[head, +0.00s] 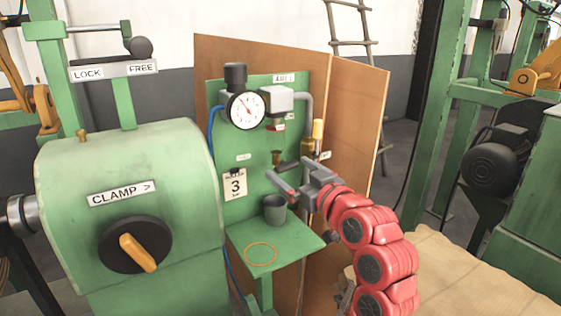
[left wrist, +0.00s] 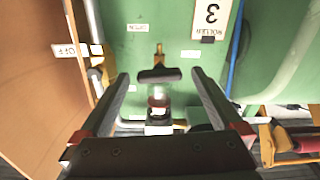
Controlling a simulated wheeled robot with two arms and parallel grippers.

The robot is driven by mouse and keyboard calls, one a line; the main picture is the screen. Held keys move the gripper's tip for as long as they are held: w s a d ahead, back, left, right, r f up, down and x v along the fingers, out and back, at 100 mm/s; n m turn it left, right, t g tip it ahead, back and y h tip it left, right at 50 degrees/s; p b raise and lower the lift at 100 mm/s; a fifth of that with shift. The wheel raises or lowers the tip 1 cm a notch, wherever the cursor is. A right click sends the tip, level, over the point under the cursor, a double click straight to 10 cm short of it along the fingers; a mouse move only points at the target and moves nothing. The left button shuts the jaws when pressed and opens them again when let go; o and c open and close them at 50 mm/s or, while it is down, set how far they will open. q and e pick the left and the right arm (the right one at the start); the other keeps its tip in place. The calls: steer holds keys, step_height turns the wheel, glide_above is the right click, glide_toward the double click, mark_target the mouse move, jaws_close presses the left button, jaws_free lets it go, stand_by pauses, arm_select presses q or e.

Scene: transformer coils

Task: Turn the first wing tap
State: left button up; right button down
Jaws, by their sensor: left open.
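The wing tap, a dark crossbar (left wrist: 159,75) with a brass stub beside it, shows in the left wrist view between my finger ends, with no clear contact. In the head view a brass fitting (head: 277,157) shows on the green panel; the gripper partly covers this area. My left gripper (head: 281,173) is open in front of the panel. In the left wrist view its two fingers (left wrist: 160,82) stand wide apart on either side of the bar. Nothing is held. My right gripper is not in view.
A dark cup (head: 275,209) and a ring (head: 260,254) are on the green shelf (head: 300,243) below. A gauge (head: 245,110) and pipes sit above. A yellow-handled part (head: 317,133) stands right of the gripper, near a brown board (head: 357,110). A green clamp housing (head: 130,165) is left.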

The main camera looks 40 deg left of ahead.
mark_target(284, 164)
arm_select(q)
steer(key=x, duration=0.5)
steer(key=shift+w+a, duration=0.1)
steer(key=c, duration=1.3)
steer(key=shift+m+p, duration=0.3)
steer(key=shift+p, duration=0.1)
steer(key=shift+m, duration=0.3)
steer(key=o, duration=1.3)
